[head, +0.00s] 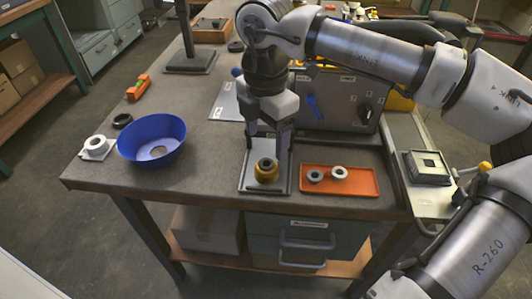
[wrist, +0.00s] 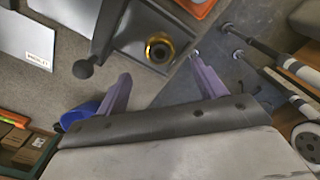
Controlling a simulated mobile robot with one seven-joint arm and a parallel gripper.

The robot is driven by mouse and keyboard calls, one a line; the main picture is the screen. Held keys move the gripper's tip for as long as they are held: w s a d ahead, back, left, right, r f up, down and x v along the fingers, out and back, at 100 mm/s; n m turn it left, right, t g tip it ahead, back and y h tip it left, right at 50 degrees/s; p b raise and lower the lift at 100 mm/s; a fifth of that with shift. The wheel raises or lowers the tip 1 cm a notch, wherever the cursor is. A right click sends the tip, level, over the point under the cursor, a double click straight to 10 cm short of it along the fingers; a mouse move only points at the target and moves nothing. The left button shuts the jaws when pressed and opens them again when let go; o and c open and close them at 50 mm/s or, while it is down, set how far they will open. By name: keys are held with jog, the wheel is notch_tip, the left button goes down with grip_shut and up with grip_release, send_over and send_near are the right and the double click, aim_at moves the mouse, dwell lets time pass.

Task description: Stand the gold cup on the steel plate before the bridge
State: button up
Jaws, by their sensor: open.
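The gold cup (head: 266,171) stands upright on a square grey steel plate (head: 247,186) near the table's front edge. In the wrist view, the cup (wrist: 159,48) shows as a gold ring with a dark middle, on the grey plate (wrist: 131,40). My gripper (head: 267,154) points down over the plate. Its purple fingers are spread, and nothing shows between them. In the wrist view the cup lies beyond the fingertips of my gripper (wrist: 161,66), between their lines; contact is not visible. I cannot tell which item is the bridge.
An orange tray (head: 370,183) with two small rings lies right of the plate. A blue bowl (head: 152,139) and a white fitting (head: 96,147) stand to the left. A grey control box (head: 340,100) with a blue lever stands behind. The table between bowl and plate is clear.

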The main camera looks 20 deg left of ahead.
notch_tip(320, 180, up, 5)
jog(key=shift+r, duration=0.1)
